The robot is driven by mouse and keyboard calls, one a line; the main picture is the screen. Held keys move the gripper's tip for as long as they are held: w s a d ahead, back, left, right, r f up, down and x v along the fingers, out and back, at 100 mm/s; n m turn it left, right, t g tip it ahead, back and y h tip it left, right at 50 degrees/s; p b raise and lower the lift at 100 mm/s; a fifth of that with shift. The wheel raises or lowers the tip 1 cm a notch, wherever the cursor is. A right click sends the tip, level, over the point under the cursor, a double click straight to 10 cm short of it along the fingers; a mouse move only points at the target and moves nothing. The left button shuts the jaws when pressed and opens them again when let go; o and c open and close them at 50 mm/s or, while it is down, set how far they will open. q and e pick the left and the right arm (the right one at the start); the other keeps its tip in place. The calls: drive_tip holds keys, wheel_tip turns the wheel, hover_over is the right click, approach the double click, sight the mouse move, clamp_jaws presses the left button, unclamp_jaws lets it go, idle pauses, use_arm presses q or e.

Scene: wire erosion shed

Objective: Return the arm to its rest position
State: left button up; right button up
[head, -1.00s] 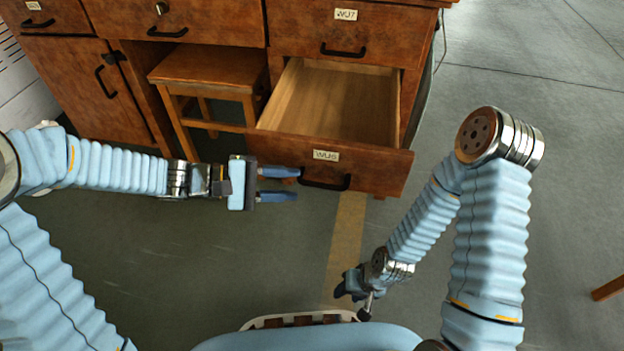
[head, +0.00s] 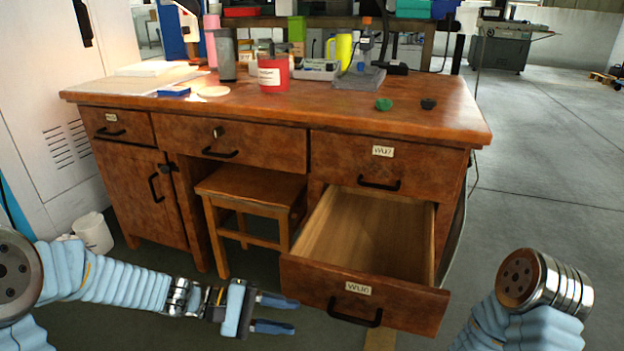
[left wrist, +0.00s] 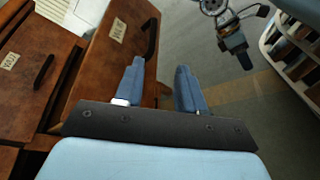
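My left arm reaches in from the left in the head view. Its gripper (head: 290,314) is open, with blue fingers apart and nothing between them. It is just left of the front of the pulled-out lower drawer (head: 400,303). In the left wrist view, the open fingers (left wrist: 160,88) show beside that drawer front (left wrist: 100,65), apart from its black handle (left wrist: 152,40). My right arm (head: 545,290) is at the lower right of the head view, its gripper below the frame. The right gripper (left wrist: 236,46) shows small and dark in the left wrist view; its finger state is unclear.
The wooden desk (head: 270,112) carries a red container (head: 273,74), bottles and trays. A stool (head: 248,190) stands under it. The open drawer is empty and juts toward me. A white bucket (head: 93,233) stands left. The floor (head: 560,160) at right is clear.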

use_arm(q)
drive_tip(key=s+a+f+m+y, duration=0.15)
drive_tip(key=s+f+y, duration=0.25)
drive_tip(key=f, duration=0.7)
drive_tip(key=s+a+f+m+y, duration=0.1)
drive_tip(key=s+f+m+y, duration=0.15)
drive_tip(key=f, duration=0.85)
drive_tip(key=s+a+f+m+y, duration=0.15)
drive_tip(key=s+f+y, duration=0.3)
drive_tip(key=f, duration=0.65)
wheel_tip(320, 180, up, 13)
drive_tip(key=p, duration=1.2)
drive_tip(key=shift+w+p, duration=0.15)
drive_tip(key=shift+p, duration=0.15)
drive_tip(key=shift+d, duration=0.1)
